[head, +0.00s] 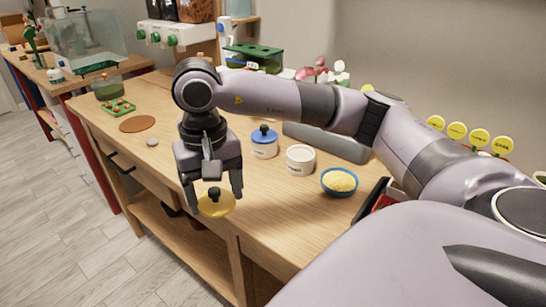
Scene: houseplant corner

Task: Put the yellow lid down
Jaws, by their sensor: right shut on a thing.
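The yellow lid (215,205) is a round, flat disc with a black knob, seen near the front edge of the wooden table (260,215). My right gripper (214,196) points down and is shut on the lid, with its fingers at either side of it. I cannot tell whether the lid touches the tabletop. A white jar (300,161) with a dark label stands open to the right of the gripper. A similar white jar with a blue lid (264,134) stands behind it. My left gripper is not in view.
A blue bowl of yellow grains (340,182) stands right of the jars. A brown round mat (137,124), a grey stone-like item (152,141) and a green tray (118,107) lie at the left. Yellow round tags (457,131) stand at the right. Bare tabletop lies in front of the jars.

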